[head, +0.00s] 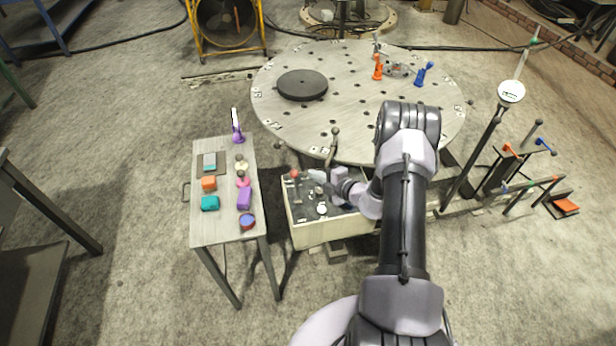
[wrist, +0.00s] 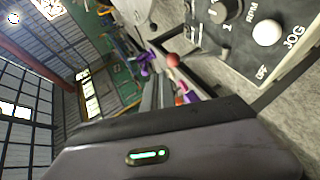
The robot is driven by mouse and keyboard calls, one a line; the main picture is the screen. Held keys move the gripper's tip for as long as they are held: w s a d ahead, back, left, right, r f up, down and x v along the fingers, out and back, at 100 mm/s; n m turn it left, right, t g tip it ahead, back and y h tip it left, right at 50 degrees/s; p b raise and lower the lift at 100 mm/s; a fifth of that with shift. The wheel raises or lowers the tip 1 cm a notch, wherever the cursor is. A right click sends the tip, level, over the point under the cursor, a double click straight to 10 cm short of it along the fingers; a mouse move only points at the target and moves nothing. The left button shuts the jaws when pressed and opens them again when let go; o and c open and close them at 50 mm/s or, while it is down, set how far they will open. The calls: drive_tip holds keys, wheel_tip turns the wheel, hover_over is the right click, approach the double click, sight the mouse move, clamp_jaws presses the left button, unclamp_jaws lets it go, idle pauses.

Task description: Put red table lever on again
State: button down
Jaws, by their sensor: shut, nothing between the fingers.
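The red-knobbed lever (head: 295,174) stands at the left end of the control box (head: 308,232), beside the round table (head: 330,110). Its red ball (wrist: 172,60) shows near the middle of the wrist view, just beyond my fingers. My gripper (head: 314,175) is shut and empty, just right of the red knob at about its height in the picture. I cannot tell whether it touches the lever. In the wrist view my gripper's fingers (wrist: 163,92) point towards the ball, and the lower shaft is hidden.
A dark-balled lever (head: 335,131) rises behind the box. A panel with a white knob (wrist: 267,32) and JOG and RPM lettering is close on the right of the wrist view. A side table (head: 220,238) with several coloured blocks stands left. The floor between is clear.

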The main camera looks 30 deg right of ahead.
drive_tip(key=r+p+v, duration=0.1)
drive_tip(key=v, duration=0.5)
drive_tip(key=shift+d, duration=0.2)
drive_tip(key=shift+w+r, duration=0.1)
drive_tip(key=shift+r, duration=0.05)
